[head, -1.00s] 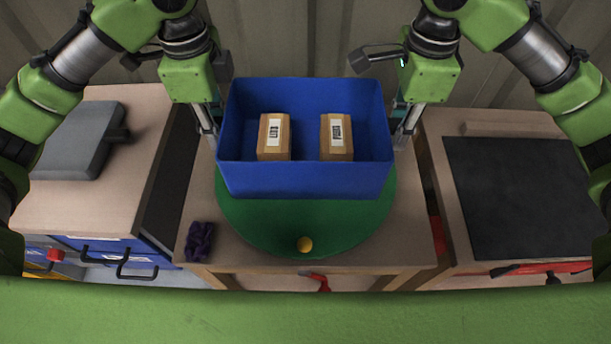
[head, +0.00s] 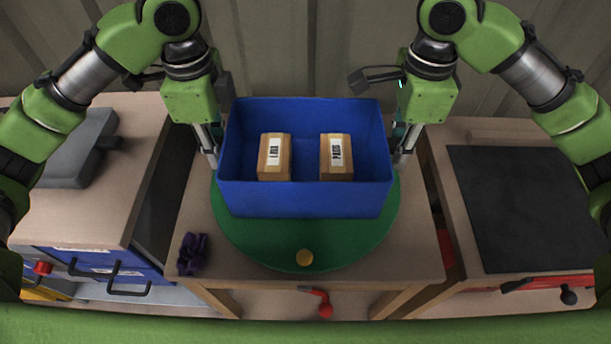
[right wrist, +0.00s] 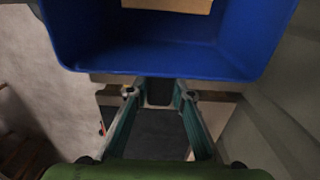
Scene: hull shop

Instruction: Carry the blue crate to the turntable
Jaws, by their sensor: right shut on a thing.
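The blue crate (head: 300,200) is level and upright in the head view, with two labelled cardboard boxes (head: 274,157) (head: 336,157) inside. The green turntable (head: 250,245) is a round disc under the crate; its front part shows and the crate hides the rest. I cannot tell whether the crate touches it. My right gripper (head: 403,155) is shut on the crate's right side. In the right wrist view its fingers (right wrist: 160,95) reach the crate wall (right wrist: 160,62). My left gripper (head: 211,155) is at the crate's left side, fingertips partly hidden, and appears shut on it.
A crumpled purple thing (head: 192,253) lies on the bench at front left. A grey object (head: 80,150) lies on the left cabinet. A black mat (head: 520,205) covers much of the right bench. A wall stands close behind.

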